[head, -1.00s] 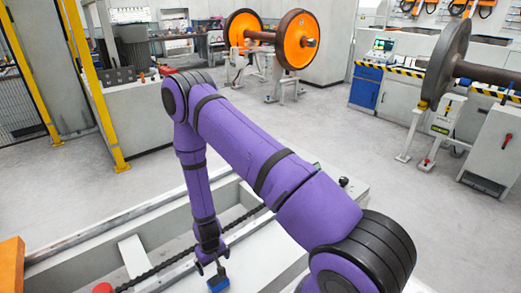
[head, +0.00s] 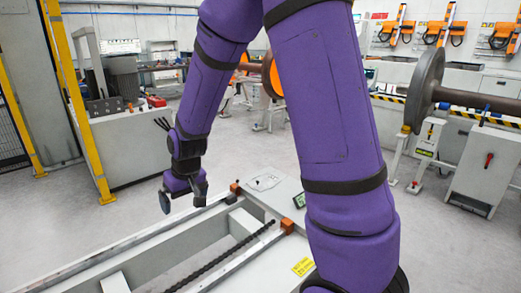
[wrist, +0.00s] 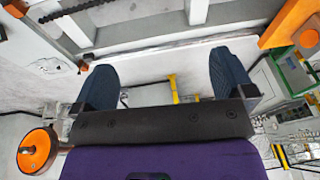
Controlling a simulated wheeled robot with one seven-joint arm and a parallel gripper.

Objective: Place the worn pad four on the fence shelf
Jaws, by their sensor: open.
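My gripper (head: 182,198) is above the near grey frame, left of its middle in the head view. In the wrist view my gripper (wrist: 163,78) has its two dark blue fingers wide apart, with nothing between them. I cannot make out the worn pad four in either view. I cannot pick out the fence shelf either; yellow fence posts (head: 82,100) stand at the left in the head view.
The grey frame (head: 155,240) carries a dark chain (head: 225,253) and orange blocks (head: 287,225). A wheelset (head: 425,88) stands at the right, and another, with an orange wheel (head: 272,75), is partly behind my arm. Clear floor (head: 140,192) lies left of the gripper.

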